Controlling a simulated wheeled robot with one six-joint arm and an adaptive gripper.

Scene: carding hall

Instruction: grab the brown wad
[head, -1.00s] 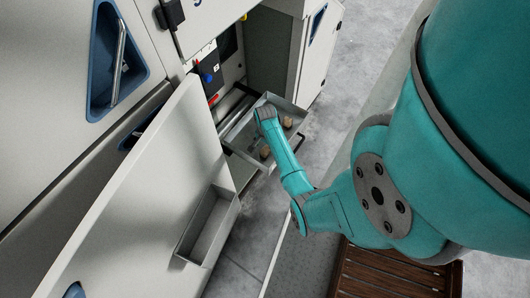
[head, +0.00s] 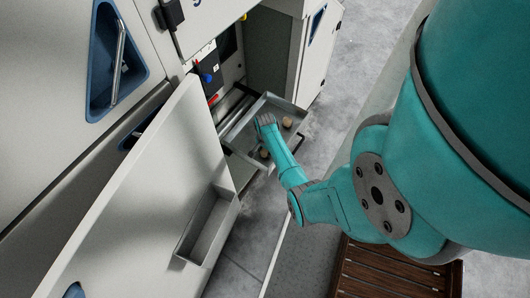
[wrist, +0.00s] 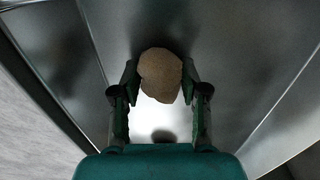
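A brown wad (wrist: 161,76), rounded and rough, sits between the fingertips of my gripper (wrist: 160,82) in the wrist view. Both fingers touch its sides, so the gripper is shut on it. A dark round shadow shows on the bright metal just below it; I cannot tell how far the wad is off the tray floor. In the head view my gripper (head: 265,119) is over the open metal drawer (head: 238,137), and its fingers and the held wad are hidden. Two more brownish wads show in the drawer, one to the right (head: 287,122) and one nearer (head: 264,153).
The drawer's metal walls rise on both sides of my gripper. A large open door panel (head: 150,185) with an empty metal bin (head: 207,226) stands left of my arm. A grey cabinet (head: 277,55) is behind the drawer. A slatted brown wooden platform (head: 390,272) lies at lower right.

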